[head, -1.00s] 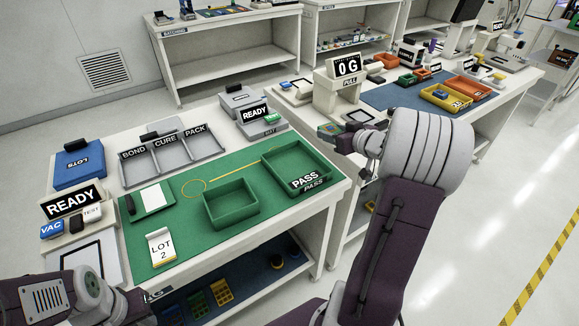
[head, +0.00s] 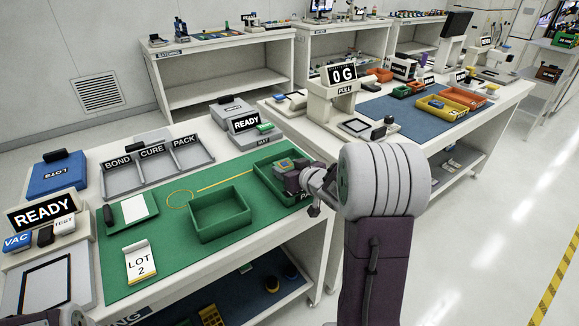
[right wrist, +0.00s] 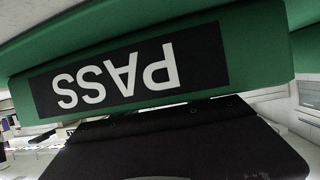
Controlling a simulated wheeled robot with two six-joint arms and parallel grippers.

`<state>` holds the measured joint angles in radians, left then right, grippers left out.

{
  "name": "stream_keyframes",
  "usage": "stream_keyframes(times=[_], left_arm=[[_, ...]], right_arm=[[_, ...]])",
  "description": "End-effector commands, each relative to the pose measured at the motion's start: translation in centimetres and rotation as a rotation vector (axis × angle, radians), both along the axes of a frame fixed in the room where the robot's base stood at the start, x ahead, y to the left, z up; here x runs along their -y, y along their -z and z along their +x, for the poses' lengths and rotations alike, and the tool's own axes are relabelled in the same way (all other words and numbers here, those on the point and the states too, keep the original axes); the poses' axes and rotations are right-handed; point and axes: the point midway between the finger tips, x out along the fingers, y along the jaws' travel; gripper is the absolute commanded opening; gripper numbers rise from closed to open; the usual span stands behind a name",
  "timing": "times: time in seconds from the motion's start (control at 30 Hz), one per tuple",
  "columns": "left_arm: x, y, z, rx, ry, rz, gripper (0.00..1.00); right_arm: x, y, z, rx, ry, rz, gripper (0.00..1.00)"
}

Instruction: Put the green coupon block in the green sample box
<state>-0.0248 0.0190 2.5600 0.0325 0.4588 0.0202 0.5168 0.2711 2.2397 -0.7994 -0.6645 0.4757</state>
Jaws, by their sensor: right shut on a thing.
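My right gripper (head: 292,178) reaches in from the right over the green PASS tray (head: 262,176). It is shut on a small block (head: 283,164), greenish with some orange and blue on top, which I take for the green coupon block. The block shows at the tray's middle; I cannot tell whether it touches the tray. An open, empty green box (head: 220,214), apparently the green sample box, stands on the green mat left of the tray. The right wrist view shows the PASS tray's labelled wall (right wrist: 150,75) close up; the block is hidden there.
A grey three-part BOND, CURE, PACK tray (head: 155,165) stands behind the mat (head: 180,255). A LOT 2 card (head: 139,262) stands at the front. A 0 G pull tester (head: 335,95) stands on the neighbouring bench.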

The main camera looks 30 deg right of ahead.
Motion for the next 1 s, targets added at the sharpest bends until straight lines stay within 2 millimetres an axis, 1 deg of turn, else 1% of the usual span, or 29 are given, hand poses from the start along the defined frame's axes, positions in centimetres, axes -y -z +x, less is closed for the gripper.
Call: stream_keyframes(times=[0.23, 0.4, 0.43, 0.47, 0.5, 0.77, 0.83, 0.87, 0.9, 0.97, 1.0], left_arm=[[0.0, 0.0, 0.0, 0.0, 0.0, 0.0, 0.26], [0.0, 0.4, 0.0, 0.0, 0.0, 0.0, 0.26], [0.0, 0.3, 0.0, 0.0, 0.0, 0.0, 0.26], [0.0, 0.3, 0.0, 0.0, 0.0, 0.0, 0.26], [0.0, 0.3, 0.0, 0.0, 0.0, 0.0, 0.26], [0.0, 0.3, 0.0, 0.0, 0.0, 0.0, 0.26], [0.0, 0.9, 0.0, 0.0, 0.0, 0.0, 0.26], [0.0, 0.9, 0.0, 0.0, 0.0, 0.0, 0.26], [0.0, 0.2, 0.0, 0.0, 0.0, 0.0, 0.26], [0.0, -0.4, 0.0, 0.0, 0.0, 0.0, 0.26], [0.0, -0.9, 0.0, 0.0, 0.0, 0.0, 0.26]], right_arm=[[0.0, 0.0, 0.0, 0.0, 0.0, 0.0, 0.08], [0.0, 0.6, 0.0, 0.0, 0.0, 0.0, 0.08], [0.0, 0.5, 0.0, -0.001, 0.0, -0.001, 0.59], [0.0, 0.4, 0.0, -0.001, 0.0, -0.001, 0.67], [0.0, 0.4, 0.0, -0.001, 0.0, -0.001, 0.72], [0.0, 0.4, 0.0, 0.0, 0.0, -0.001, 0.72], [0.0, 0.6, 0.0, 0.001, 0.0, -0.001, 0.72], [0.0, 0.4, -0.2, 0.001, 0.0, -0.003, 0.72], [0.1, -0.2, -0.9, 0.0, 0.001, -0.002, 0.72], [0.1, -0.9, -2.1, -0.001, 0.004, -0.002, 0.72], [0.2, -1.3, -3.1, 0.0, 0.004, -0.001, 0.72]])
